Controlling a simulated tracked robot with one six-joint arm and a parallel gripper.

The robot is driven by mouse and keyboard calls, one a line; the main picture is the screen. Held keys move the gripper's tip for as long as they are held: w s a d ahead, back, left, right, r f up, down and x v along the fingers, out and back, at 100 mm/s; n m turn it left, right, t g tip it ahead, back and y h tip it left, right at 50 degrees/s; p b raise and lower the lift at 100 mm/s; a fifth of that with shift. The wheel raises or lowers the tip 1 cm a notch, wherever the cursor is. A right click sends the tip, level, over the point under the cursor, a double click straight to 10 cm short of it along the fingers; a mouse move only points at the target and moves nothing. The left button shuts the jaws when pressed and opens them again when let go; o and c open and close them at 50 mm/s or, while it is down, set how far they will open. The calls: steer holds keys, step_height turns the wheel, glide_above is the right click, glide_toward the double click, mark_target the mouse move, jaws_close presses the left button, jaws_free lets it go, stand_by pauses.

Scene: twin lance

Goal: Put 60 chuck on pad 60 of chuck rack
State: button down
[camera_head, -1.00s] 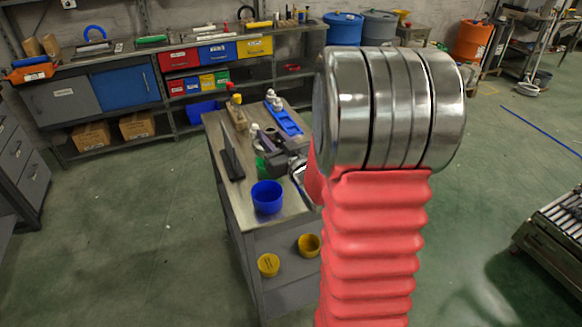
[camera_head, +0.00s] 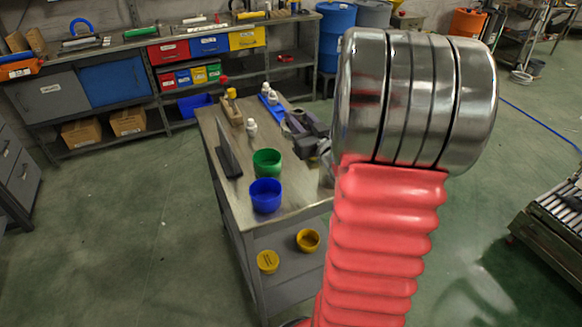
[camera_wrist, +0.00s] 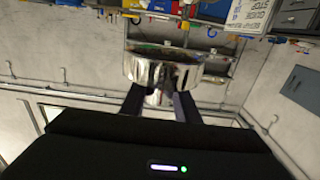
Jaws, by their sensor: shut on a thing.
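In the wrist view, a shiny metal chuck (camera_wrist: 148,68) with a wide round rim sits between the two dark fingers of my gripper (camera_wrist: 160,98). The gripper is shut on it, and its lower part shows between the fingers. I cannot read a number on it. The chuck is not clear there. I cannot make out the chuck rack or pad 60 for certain in either view.
Shelving with bins stands behind. Open floor lies left.

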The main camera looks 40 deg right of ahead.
step_height(320, 180, down, 14)
steer(key=shift+r, duration=0.1)
stand_by(0.7)
steer(key=shift+f, duration=1.85)
steer(key=shift+f, duration=0.1)
steer(key=c, duration=1.8)
jaws_free()
steer(key=shift+f, duration=0.1)
steer(key=shift+o, duration=0.8)
